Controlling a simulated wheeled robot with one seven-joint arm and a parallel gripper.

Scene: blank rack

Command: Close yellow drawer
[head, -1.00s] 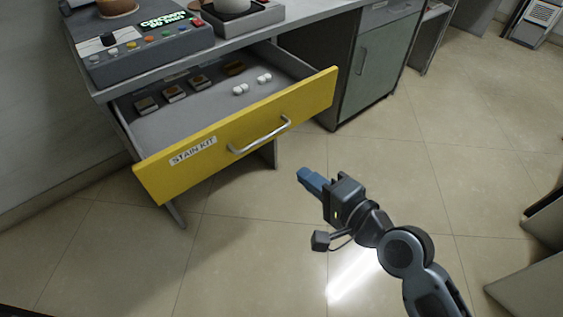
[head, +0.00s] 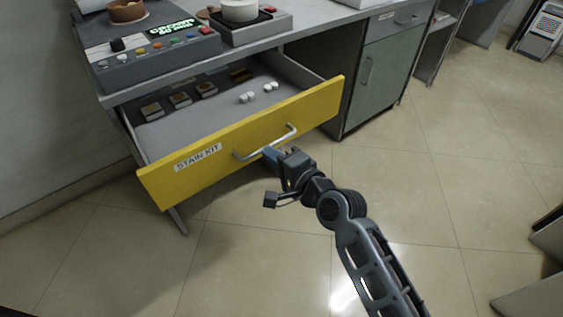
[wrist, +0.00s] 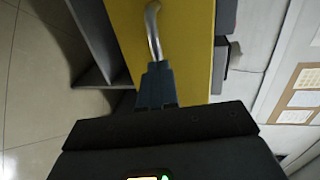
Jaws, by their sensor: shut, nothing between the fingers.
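The yellow drawer (head: 188,182), labelled "STAIN KIT", is pulled well out from under the desk in the head view. Its silver bar handle (head: 284,137) is on the front. My gripper (head: 270,153) is at the drawer front, by the handle, with its blue fingers shut and empty. In the wrist view the gripper fingertips (wrist: 155,70) are close to the handle (wrist: 152,25) and in front of the yellow drawer face (wrist: 190,45). I cannot tell whether they touch it.
Inside the drawer are small dark-based blocks (head: 180,100) and several white balls (head: 247,97). A control box (head: 150,45) and a grey scale-like device (head: 250,28) stand on the desk. A green cabinet (head: 375,80) is to the right. The tiled floor in front is clear.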

